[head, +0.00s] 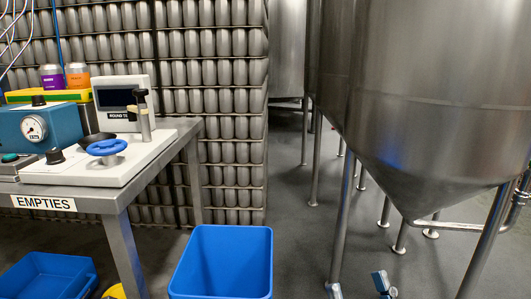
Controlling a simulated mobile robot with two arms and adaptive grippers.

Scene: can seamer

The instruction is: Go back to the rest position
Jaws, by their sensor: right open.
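My right gripper (358,288) shows only by its two fingertips at the bottom edge of the head view, right of the blue bin. The fingertips are well apart with bare grey floor between them, so it is open and empty. The rest of that gripper and its arm are below the picture. My left gripper is not in view.
A metal table (120,205) labelled EMPTIES stands at left with the can seamer (122,160), a blue gauge box (38,128) and two cans. A blue bin (221,232) and a blue tray (48,277) are below. A steel tank (430,90) stands right; stacked cans (225,120) behind.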

